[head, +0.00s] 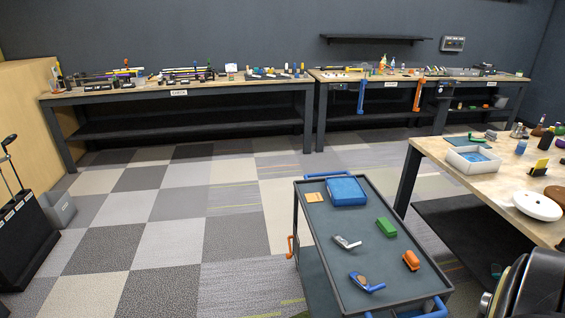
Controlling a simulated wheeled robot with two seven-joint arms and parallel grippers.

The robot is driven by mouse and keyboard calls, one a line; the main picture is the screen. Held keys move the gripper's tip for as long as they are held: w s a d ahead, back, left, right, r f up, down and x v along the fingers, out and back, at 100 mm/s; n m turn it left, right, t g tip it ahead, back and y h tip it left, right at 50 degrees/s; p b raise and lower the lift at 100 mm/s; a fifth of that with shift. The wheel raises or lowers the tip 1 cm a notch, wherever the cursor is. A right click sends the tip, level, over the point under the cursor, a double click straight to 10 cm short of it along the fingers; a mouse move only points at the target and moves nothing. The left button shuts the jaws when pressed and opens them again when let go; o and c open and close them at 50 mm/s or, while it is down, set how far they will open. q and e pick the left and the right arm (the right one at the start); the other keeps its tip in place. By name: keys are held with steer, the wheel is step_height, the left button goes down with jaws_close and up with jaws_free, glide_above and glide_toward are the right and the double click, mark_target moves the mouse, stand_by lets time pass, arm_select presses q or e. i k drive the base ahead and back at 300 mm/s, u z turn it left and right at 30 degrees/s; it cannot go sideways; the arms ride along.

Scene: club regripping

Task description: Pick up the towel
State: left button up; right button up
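A folded blue cloth that looks like the towel (347,190) lies flat at the far end of the dark cart's top tray (322,247). Neither of my grippers shows in the head view. A dark rounded part at the bottom right corner seems to be my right arm, with no fingers visible. Nothing touches the blue cloth from above.
A workbench (425,148) with a white bin (449,160) stands close on the right. Open carpet (170,235) lies left of the cart.

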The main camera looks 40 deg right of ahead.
mark_target(387, 227)
steer(key=z, duration=0.05)
steer(key=i, duration=2.25)
steer(key=z, duration=1.5)
steer(key=i, duration=1.05)
steer(key=z, duration=1.3)
steer(key=i, duration=0.3)
steer(key=z, duration=0.2)
